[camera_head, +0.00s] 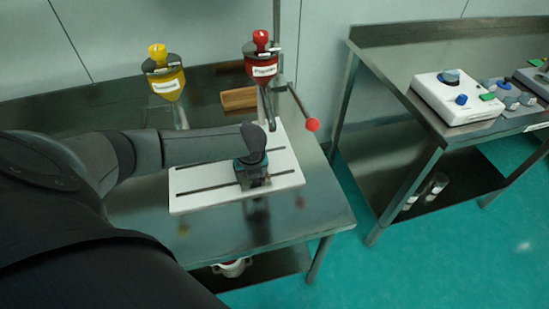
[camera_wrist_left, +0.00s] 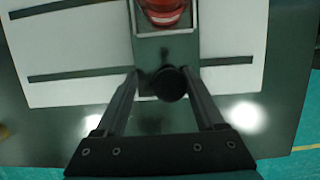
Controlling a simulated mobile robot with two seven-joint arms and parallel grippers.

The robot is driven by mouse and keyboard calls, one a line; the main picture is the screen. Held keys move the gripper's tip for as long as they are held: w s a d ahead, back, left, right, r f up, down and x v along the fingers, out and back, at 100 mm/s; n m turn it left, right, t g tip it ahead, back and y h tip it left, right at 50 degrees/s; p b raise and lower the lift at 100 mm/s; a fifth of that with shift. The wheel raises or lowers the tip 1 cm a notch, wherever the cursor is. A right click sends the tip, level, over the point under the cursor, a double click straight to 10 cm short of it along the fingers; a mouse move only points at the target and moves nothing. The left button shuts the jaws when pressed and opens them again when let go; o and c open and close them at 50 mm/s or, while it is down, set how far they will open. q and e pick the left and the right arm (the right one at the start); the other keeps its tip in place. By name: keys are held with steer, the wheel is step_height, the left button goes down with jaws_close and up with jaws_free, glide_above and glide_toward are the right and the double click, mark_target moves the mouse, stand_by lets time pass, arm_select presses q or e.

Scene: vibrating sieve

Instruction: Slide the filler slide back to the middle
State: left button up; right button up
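The filler slide is a dark plate (camera_wrist_left: 150,50) lying across a white base (camera_head: 200,200) with two dark slots. It sits somewhat right of the base's middle. A round black knob (camera_wrist_left: 170,83) stands at its near end. My left gripper (camera_wrist_left: 161,75) is over the slide, open, with one finger on each side of the knob. The right finger is close to the knob; contact cannot be told. The left finger stands apart from it. In the head view my left gripper (camera_head: 252,172) hides most of the slide. My right gripper is not in view.
A yellow hopper (camera_head: 165,80) and a red hopper (camera_head: 262,68) stand behind the base. A lever with a red ball (camera_head: 312,125) reaches out at the right. A wooden block (camera_head: 239,98) lies at the back. A second table (camera_head: 440,130) with devices stands right.

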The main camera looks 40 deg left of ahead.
arm_select(q)
steer(key=shift+s+a+p, duration=1.15)
steer(key=shift+s+a, duration=0.35)
steer(key=shift+s, duration=0.3)
steer(key=o, duration=0.5)
steer(key=p+v, duration=0.9)
steer(key=p, duration=0.2)
